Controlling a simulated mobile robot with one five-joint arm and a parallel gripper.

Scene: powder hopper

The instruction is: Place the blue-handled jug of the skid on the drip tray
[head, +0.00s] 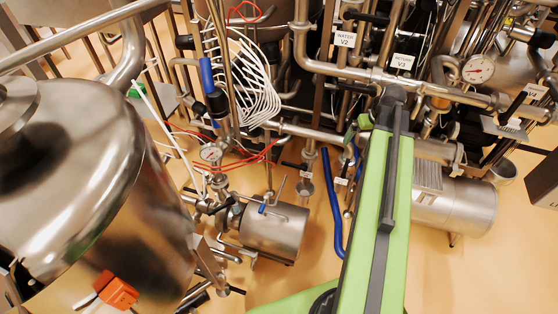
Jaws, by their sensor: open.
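I cannot make out the blue-handled jug for certain in the head view. A blue curved piece (332,205) stands upright in the middle, left of my green arm; I cannot tell whether it is a handle or a hose. A small open steel vessel (503,171) is at the right, with no blue handle showing. I cannot pick out the drip tray. My green arm reaches up through the right-centre of the picture and covers part of the skid. My gripper is not in view.
A large steel tank (75,170) fills the left side. A steel cylinder (274,232) with valves stands at centre, another horizontal one (455,205) at right. Pipes, gauges and white cables crowd the top. Tan floor (480,275) is clear at lower right.

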